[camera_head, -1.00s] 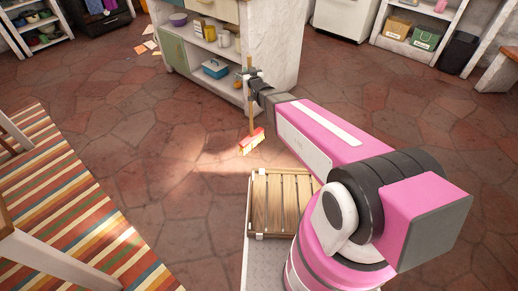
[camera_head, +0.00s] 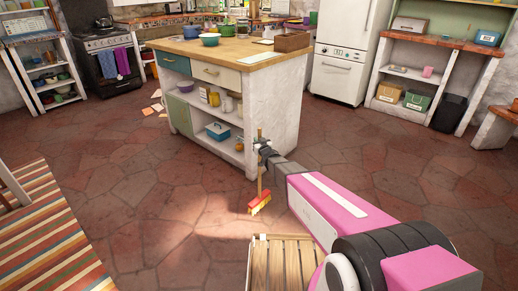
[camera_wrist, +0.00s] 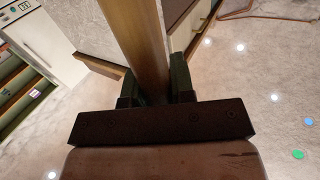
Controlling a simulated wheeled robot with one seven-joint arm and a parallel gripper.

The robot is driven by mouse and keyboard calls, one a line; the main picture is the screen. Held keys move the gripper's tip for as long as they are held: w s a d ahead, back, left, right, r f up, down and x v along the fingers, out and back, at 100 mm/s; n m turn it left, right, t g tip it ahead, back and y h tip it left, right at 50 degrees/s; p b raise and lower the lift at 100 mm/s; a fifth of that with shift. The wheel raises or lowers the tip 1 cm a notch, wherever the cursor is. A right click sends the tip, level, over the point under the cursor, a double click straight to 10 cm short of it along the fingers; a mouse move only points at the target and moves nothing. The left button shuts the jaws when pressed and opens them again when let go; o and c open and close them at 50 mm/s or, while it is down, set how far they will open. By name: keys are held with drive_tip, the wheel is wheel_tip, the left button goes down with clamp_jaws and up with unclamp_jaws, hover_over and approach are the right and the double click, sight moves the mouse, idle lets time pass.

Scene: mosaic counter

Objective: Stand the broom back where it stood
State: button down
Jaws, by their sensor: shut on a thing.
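The broom has a wooden handle and a red and yellow head (camera_head: 260,204). In the head view it is upright, its head low over or on the stone floor in front of the kitchen island (camera_head: 270,110); whether the bristles touch the floor I cannot tell. My gripper (camera_head: 263,151) is shut on the handle, near its visible upper end. In the wrist view the handle (camera_wrist: 142,45) runs up between the two dark fingers of my gripper (camera_wrist: 156,92). The broom's head is hidden in the wrist view.
A slatted wooden crate (camera_head: 283,262) is at the bottom, close to my arm. A striped rug (camera_head: 50,240) lies at left. Papers (camera_head: 152,108) lie on the floor left of the island. A dark bin (camera_head: 447,112) and bench (camera_head: 497,128) are at right. Floor left of the broom is clear.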

drive_tip(key=shift+w+d+f, duration=0.1)
drive_tip(key=shift+w+f, duration=0.05)
drive_tip(key=shift+f, duration=2)
drive_tip(key=c, duration=1)
unclamp_jaws()
drive_tip(key=shift+o, duration=0.2)
